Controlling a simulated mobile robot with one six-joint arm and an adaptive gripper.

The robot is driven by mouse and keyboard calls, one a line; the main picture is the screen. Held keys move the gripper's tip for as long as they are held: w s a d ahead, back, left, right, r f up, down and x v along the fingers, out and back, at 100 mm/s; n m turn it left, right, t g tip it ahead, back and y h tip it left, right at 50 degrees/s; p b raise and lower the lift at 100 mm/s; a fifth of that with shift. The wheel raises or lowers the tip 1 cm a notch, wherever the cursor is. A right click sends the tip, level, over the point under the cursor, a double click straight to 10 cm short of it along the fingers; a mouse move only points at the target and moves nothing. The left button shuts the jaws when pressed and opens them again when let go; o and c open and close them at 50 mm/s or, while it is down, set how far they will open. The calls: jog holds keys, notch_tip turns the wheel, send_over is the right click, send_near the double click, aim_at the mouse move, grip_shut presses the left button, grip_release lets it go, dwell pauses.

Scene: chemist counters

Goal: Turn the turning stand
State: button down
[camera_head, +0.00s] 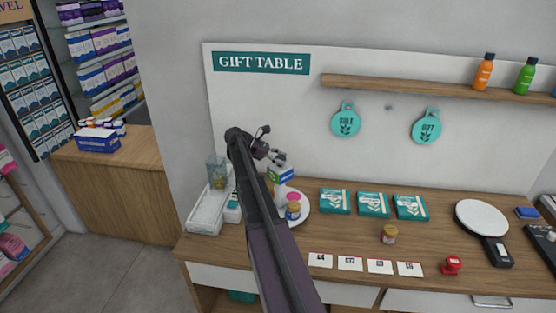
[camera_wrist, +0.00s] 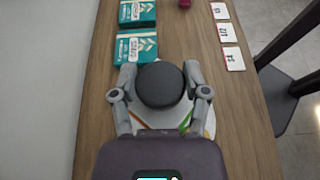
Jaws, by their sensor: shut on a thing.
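The turning stand is a round white plate (camera_head: 304,218) on the wooden counter, partly hidden behind my arm in the head view. A small jar with a pink band (camera_head: 293,208) and a white, green and blue box (camera_head: 280,174) show at it. In the wrist view, my gripper (camera_wrist: 160,72) has its two fingers on either side of a dark round knob (camera_wrist: 160,86), shut on it. The white plate (camera_wrist: 172,130) with coloured items shows below the knob. In the head view, my gripper (camera_head: 274,156) is above the stand, its fingertips hard to make out.
A white tray (camera_head: 203,222) with a clear tumbler (camera_head: 217,172) is left of the stand. Several teal boxes (camera_head: 335,201) lie to its right.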

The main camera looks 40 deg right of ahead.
jog(key=shift+s+f, duration=0.1)
jog(key=shift+s, duration=0.05)
dwell(0.6)
jog(key=shift+c, duration=0.4)
grip_release()
